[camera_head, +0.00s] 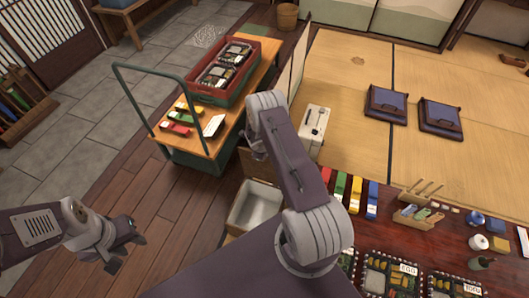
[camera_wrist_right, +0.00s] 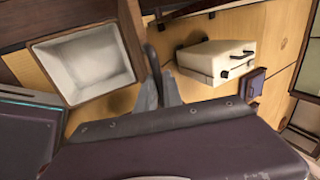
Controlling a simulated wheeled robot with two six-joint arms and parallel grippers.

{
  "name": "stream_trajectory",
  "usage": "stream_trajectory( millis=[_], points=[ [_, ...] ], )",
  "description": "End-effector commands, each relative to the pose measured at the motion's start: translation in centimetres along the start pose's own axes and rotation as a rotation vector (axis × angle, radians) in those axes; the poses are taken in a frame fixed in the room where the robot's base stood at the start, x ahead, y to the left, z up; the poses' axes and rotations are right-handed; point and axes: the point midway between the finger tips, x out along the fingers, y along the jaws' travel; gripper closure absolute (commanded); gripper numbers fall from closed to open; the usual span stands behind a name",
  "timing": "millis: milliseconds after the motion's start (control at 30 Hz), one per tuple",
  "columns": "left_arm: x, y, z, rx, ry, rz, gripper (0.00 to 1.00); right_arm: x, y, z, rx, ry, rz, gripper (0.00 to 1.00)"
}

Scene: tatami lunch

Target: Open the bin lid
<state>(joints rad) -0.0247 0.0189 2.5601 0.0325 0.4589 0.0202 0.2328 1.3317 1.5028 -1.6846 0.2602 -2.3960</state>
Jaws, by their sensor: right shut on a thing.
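The bin (camera_head: 233,222) stands below the middle of the head view, its pale inside showing from above. In the right wrist view the open bin (camera_wrist_right: 40,62) is at upper left. Its brown lid (camera_head: 252,163) stands raised at the far side of the bin; in the right wrist view the lid (camera_wrist_right: 131,35) is seen nearly edge-on. My right gripper (camera_wrist_right: 160,92) is shut at the lid's edge; in the head view it is mostly hidden by my arm. My left gripper (camera_head: 127,252) is open and empty over the wooden floor, left of the bin.
A green-framed cart (camera_head: 190,152) with a red crate (camera_head: 252,72) stands behind left. A white box with a handle (camera_head: 312,143) is right of my right arm. A dark red table (camera_head: 455,205) with trays and condiments fills the lower right.

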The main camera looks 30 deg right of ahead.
Motion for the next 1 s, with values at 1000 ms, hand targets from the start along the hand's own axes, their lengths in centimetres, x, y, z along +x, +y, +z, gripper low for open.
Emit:
stream_trajectory(
  millis=[1000],
  points=[
    [-1.3,0.0,-0.1,0.000,0.000,0.000,0.64,-6.7,0.0,0.0,-0.002,-0.002,-0.002,0.68]
  ],
)
